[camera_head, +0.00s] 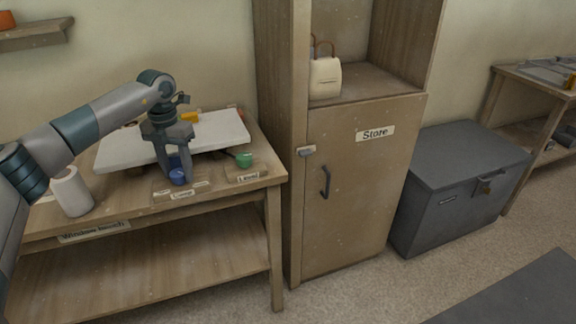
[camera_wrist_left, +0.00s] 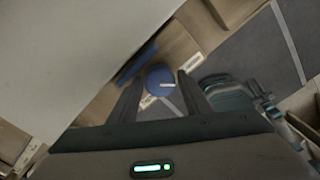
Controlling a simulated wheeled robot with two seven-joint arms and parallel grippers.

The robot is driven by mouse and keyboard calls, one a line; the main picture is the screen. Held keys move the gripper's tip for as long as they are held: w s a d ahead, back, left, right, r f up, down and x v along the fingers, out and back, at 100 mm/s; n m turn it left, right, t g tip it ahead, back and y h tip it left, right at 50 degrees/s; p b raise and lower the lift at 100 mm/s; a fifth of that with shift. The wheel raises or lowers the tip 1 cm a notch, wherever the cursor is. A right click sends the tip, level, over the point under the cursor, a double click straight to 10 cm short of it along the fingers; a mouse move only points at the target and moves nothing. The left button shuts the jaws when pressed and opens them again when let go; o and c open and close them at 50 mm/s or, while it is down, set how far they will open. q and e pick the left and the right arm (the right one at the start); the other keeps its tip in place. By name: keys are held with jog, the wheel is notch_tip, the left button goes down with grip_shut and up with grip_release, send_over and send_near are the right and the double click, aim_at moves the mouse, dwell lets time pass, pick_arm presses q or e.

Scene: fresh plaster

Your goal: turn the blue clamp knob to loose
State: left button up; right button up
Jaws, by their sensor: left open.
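The blue clamp knob (camera_head: 178,177) sits on a small labelled base at the front of the workbench (camera_head: 225,185). In the left wrist view the round blue knob (camera_wrist_left: 160,77) shows a white pointer line on its top. My left gripper (camera_head: 177,180) points down over the knob, its fingers apart on either side of it. In the wrist view the left gripper's fingers (camera_wrist_left: 158,95) stand open, with the knob between or just beyond their tips. I cannot tell whether they touch it. My right gripper is not in view.
A green knob (camera_head: 244,159) on its own labelled base stands right of the blue one. A white board (camera_head: 215,138) lies behind, and a white roll (camera_head: 71,192) stands at left. The Store cabinet (camera_head: 355,190) and a grey chest (camera_head: 450,210) are to the right.

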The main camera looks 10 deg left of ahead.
aim_at(178, 172)
pick_arm(q)
jog(key=shift+m, duration=1)
notch_tip(178, 172, up, 18)
jog(key=b, duration=0.2)
jog(key=d+f+m+h, duration=0.1)
jog(key=d+f+h, duration=0.2)
jog(key=d, duration=0.7)
jog(key=w+d+f+m+t+h, duration=0.1)
jog(key=d+f+h, duration=0.2)
jog(key=d, duration=0.7)
jog(key=w+d+f+m+h, duration=0.1)
jog(key=d+f+h, duration=0.2)
jog(key=d+f, duration=0.4)
jog(key=shift+d+m, duration=0.3)
jog(key=shift+d, duration=1.35)
jog(key=shift+f, duration=0.1)
